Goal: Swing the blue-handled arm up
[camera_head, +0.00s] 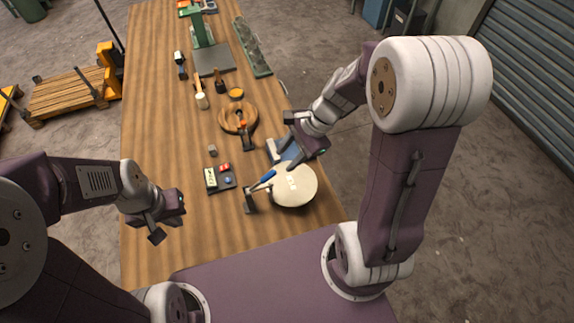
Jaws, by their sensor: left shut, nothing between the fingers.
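The blue-handled arm (263,180) lies low, its handle slanting along the left edge of a round cream disc (298,190) near the table's right edge. A small dark block (249,201) stands at the arm's lower left end. My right gripper (281,134) is open and empty above the table, just beyond the disc and apart from the blue handle. A blue-grey body (281,152) shows partly beneath it. My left gripper (156,236) is shut and empty over the table's left side, well left of the handle.
A dark tray (228,188) with small items lies left of the disc. A round wooden piece (228,117), a dark-handled tool (247,140) and a green stand (202,35) are farther back. The wooden table (155,120) is clear along its left side.

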